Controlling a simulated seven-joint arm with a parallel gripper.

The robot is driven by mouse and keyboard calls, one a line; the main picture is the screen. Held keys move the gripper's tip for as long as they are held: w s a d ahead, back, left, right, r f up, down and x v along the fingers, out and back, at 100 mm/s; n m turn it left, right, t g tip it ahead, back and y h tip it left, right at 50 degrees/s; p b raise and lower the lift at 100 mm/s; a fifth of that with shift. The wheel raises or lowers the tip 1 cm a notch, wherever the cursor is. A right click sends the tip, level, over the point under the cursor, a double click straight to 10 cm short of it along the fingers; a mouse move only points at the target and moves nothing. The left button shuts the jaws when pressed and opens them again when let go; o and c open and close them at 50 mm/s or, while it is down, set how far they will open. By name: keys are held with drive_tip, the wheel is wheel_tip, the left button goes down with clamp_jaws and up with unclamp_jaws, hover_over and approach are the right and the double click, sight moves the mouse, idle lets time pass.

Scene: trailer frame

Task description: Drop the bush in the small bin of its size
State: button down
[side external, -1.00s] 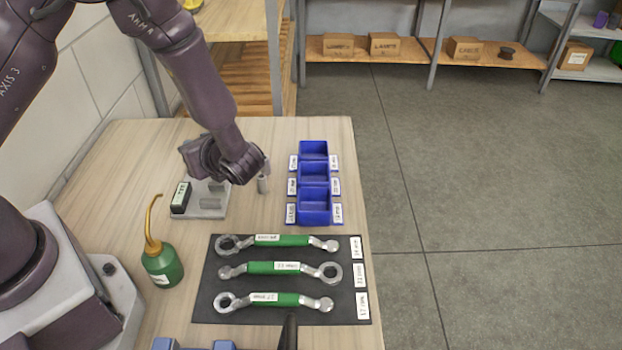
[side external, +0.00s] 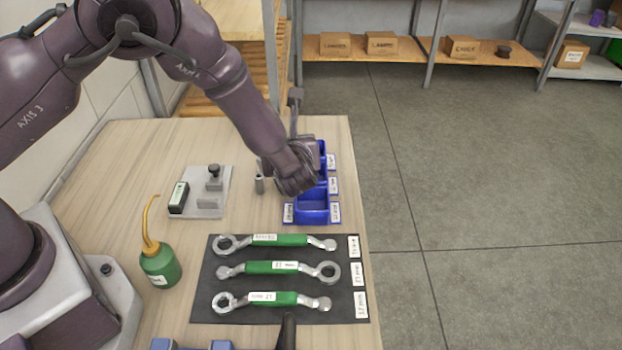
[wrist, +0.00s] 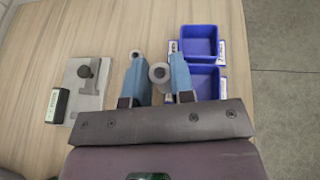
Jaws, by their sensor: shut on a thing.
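The bush (wrist: 159,73) is a grey metal ring, seen end-on between the two blue fingers of my gripper (wrist: 157,78) in the wrist view. My gripper is shut on it. In the side view my dark wrist hangs over the left edge of the small blue bins, hiding the fingers and the bush. The bins stand in a row; the near bin (side external: 312,216) is mostly clear, while the others are partly covered. The wrist view shows a far bin (wrist: 199,43) and another bin (wrist: 204,82), both right of the fingers and seemingly empty. White size labels flank them, too small to read.
A grey fixture (side external: 210,206) with a knob and black display block is further left. Several green-handled wrenches lie on a black mat (side external: 205,310) in front. A green oil can (side external: 161,265) stands near left.

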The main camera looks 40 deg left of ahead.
drive_tip(key=w+d+m+t+h, duration=0.2)
drive_tip(key=w+d+m, duration=0.1)
drive_tip(key=w+d, duration=0.1)
drive_tip(key=shift+w+a+f, duration=0.1)
drive_tip(key=shift+w+f, duration=0.05)
drive_tip(key=shift+f, duration=1.25)
drive_tip(key=shift+w+f, duration=0.1)
drive_tip(key=shift+f, duration=1.25)
drive_tip(key=c, duration=0.9)
unclamp_jaws()
drive_tip(key=v, duration=1.3)
